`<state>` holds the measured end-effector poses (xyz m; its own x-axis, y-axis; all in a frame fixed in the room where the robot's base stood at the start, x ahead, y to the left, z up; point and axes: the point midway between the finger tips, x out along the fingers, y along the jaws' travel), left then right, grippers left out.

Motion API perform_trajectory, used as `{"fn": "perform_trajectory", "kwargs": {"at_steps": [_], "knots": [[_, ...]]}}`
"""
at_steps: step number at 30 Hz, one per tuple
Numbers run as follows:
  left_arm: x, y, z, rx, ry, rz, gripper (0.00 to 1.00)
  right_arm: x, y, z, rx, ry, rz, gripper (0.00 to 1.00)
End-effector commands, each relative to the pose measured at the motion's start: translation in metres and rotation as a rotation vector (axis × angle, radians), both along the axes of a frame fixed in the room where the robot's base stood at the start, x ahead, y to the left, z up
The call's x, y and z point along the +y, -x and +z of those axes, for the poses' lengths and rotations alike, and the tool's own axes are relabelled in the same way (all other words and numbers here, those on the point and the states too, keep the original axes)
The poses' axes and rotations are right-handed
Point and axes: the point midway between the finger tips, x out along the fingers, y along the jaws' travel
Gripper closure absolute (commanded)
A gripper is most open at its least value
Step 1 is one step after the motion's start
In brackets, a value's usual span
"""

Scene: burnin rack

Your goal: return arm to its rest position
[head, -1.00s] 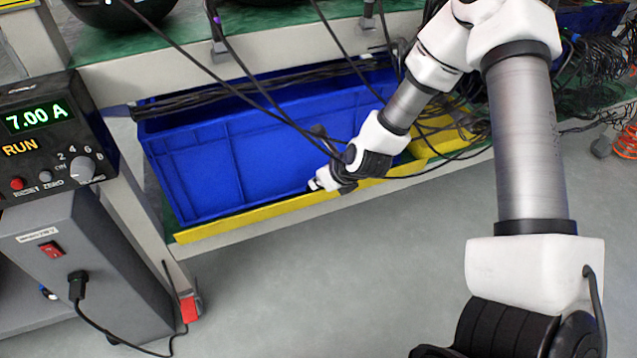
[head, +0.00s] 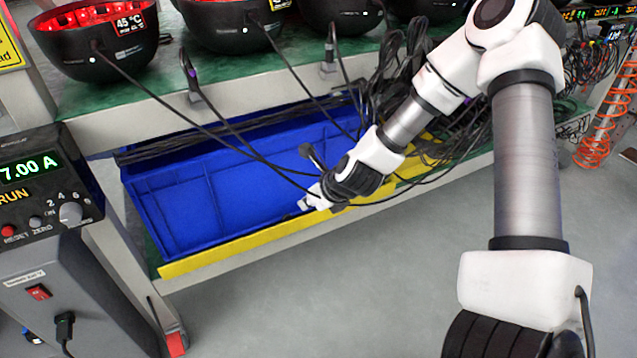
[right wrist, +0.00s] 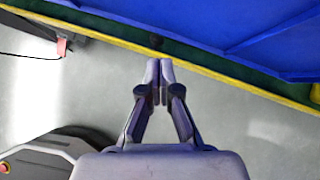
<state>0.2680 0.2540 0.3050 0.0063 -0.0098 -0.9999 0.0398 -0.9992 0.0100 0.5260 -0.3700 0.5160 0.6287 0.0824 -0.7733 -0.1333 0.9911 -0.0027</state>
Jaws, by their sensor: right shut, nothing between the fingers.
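My left gripper is not in view.
Black bowls (head: 95,40) with red glowing insides stand on the green upper shelf. Dark cables hang across the bin front near my right arm. A power supply (head: 50,190) reading 7.00 A stands at left. An orange coiled cord (head: 607,110) hangs at right. Grey floor in front is clear.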

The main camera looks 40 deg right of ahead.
Motion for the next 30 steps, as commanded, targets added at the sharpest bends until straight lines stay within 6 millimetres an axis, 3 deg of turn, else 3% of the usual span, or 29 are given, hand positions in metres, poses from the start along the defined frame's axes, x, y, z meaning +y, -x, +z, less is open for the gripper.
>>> {"fn": "perform_trajectory", "kwargs": {"at_steps": [1, 6, 19, 23, 26, 29, 30], "knots": [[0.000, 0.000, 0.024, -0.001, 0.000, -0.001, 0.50, -0.001, 0.008, 0.024, 0.000, -0.007, -0.004, 1.00], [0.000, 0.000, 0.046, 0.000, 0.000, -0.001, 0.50, -0.004, 0.025, 0.045, 0.002, -0.005, -0.002, 1.00], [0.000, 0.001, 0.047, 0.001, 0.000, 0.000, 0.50, -0.005, 0.034, 0.039, 0.016, 0.000, 0.002, 1.00], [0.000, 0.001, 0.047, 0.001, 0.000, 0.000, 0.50, 0.000, 0.056, 0.000, 0.130, 0.059, 0.048, 1.00], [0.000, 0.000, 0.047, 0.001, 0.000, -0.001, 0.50, 0.016, 0.095, -0.051, 0.297, 0.170, 0.178, 1.00], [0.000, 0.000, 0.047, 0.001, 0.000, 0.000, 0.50, 0.040, 0.147, -0.101, 0.449, 0.333, 0.482, 1.00], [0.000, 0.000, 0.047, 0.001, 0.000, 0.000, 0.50, 0.050, 0.169, -0.118, 0.493, 0.409, 0.670, 1.00]]}}
